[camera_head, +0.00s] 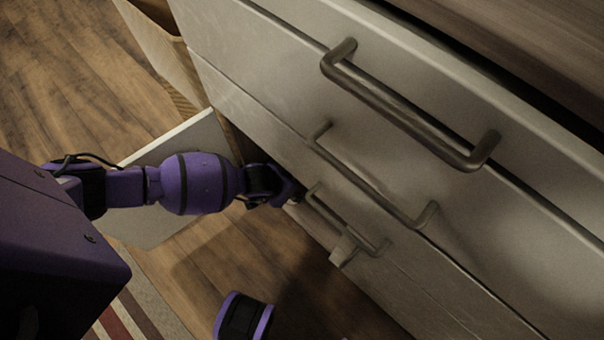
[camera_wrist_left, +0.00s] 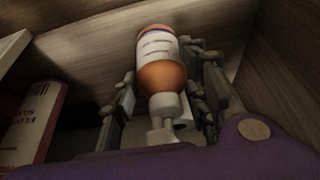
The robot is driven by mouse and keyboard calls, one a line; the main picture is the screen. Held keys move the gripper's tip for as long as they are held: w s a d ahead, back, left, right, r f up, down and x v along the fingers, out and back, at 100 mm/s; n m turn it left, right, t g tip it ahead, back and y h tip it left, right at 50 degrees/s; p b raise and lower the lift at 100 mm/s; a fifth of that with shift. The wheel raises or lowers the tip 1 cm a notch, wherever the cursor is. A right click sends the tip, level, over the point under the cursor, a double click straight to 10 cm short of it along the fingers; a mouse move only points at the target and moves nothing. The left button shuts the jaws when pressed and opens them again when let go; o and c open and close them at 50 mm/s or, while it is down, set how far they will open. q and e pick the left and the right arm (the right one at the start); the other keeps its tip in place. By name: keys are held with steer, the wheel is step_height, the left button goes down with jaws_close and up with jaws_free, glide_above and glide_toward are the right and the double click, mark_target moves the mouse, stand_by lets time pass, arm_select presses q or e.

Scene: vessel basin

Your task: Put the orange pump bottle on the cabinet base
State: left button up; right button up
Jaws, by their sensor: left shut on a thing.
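The orange pump bottle (camera_wrist_left: 163,77) with a white label and a pale pump shows in the left wrist view, between the two fingers of my left gripper (camera_wrist_left: 162,68). The gripper is shut on it. In the head view my left gripper (camera_head: 285,193) reaches in low beside the cabinet front (camera_head: 300,165), and the bottle is hidden there. Wooden surfaces surround the bottle in the wrist view; I cannot tell whether it touches them. I cannot clearly pick out the cabinet base.
A pale open panel (camera_head: 150,232) stands behind and below my left arm. Drawer fronts with bar handles (camera_head: 405,105) fill the right side. A red-and-white labelled container (camera_wrist_left: 33,128) stands left of the bottle. Wood floor (camera_head: 75,80) is clear at upper left.

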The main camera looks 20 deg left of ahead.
arm_select(q)
steer(key=w+f+b, duration=0.1)
steer(key=w+d+f, duration=0.1)
steer(key=w, duration=0.1)
steer(key=w+f+b, duration=0.1)
steer(key=shift+w+d+b, duration=0.2)
steer(key=shift+d+b, duration=0.15)
steer(key=shift+f, duration=0.4)
steer(key=shift+w+r, duration=0.1)
steer(key=shift+r, duration=0.05)
steer(key=o, duration=0.9)
steer(key=shift+f, duration=0.25)
steer(key=shift+c, duration=0.2)
steer(key=o, duration=0.4)
steer(key=shift+o, duration=0.2)
